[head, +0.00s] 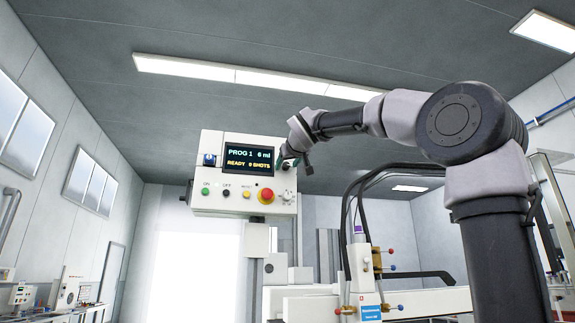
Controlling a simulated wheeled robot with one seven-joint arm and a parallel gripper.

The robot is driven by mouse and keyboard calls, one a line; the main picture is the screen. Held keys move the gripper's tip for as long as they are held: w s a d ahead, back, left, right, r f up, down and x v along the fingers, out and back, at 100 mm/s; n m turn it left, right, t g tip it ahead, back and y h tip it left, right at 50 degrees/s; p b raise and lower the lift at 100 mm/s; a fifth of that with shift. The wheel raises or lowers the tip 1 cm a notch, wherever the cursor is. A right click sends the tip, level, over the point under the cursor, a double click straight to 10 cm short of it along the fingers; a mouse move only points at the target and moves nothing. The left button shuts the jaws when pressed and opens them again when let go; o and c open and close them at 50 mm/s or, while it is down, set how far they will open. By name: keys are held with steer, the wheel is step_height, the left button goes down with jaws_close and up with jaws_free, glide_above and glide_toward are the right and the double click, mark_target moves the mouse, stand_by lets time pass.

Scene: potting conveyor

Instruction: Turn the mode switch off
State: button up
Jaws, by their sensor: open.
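A white control panel (234,203) on a post stands left of centre. Its dark screen (248,158) reads "PROG 1 6 ml" and "READY 0 SHOTS". A dark knob with blue (209,160) sits left of the screen, and another small control (288,194) sits near the lower right corner. I cannot tell which is the mode switch; no such label is readable. My gripper (284,156) is at the panel's right edge, beside the screen and above the lower right control. It is open; its fingers are small and partly dark here, and contact with the panel cannot be told.
Below the screen are a green ON button (205,191), a black OFF button (227,192), a yellow button (246,195) and a red mushroom button (266,196). A machine with hoses and valves (360,270) stands lower right, under my arm.

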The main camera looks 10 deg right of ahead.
jaws_close()
steer(key=n, duration=0.4)
steer(key=shift+n, duration=0.4)
steer(key=n, duration=0.4)
steer(key=shift+n, duration=0.3)
steer(key=n, duration=0.4)
steer(key=shift+n, duration=2.2)
